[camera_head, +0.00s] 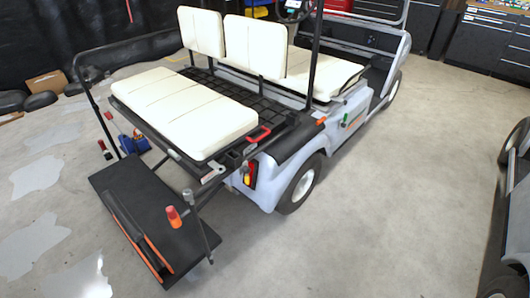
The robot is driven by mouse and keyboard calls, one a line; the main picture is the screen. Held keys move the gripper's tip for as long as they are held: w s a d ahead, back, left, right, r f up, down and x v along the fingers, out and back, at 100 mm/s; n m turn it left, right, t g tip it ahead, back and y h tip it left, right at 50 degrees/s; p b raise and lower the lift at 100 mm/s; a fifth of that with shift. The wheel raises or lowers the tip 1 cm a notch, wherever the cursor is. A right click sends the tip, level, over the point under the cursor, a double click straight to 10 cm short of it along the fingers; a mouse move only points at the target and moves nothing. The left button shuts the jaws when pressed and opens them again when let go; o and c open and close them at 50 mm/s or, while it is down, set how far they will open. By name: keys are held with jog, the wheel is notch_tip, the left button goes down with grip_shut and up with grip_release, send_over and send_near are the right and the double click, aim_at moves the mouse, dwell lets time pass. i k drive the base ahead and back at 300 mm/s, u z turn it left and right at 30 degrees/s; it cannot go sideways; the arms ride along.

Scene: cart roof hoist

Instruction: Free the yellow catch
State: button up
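A small yellow part (247,179) shows at the rear corner of the white cart (265,190), beside a red tail light (253,170). It is too small to tell whether it is the catch or part of the light. A red handle (258,134) sits above it, by the edge of the cream rear seat (185,110). An orange-red knob (173,216) stands over the black rear footplate (115,200). My gripper is not in view.
Long black pieces with orange edges (138,235) lie on the footplate. A thin dark post (200,225) rises at its right. A grey vehicle (515,220) is at the right edge. The concrete floor (400,200) between is clear.

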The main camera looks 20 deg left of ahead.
aim_at(247, 176)
jog(key=i, duration=2.65)
jog(key=u, duration=5.85)
jog(key=i, duration=0.65)
jog(key=z, duration=0.4)
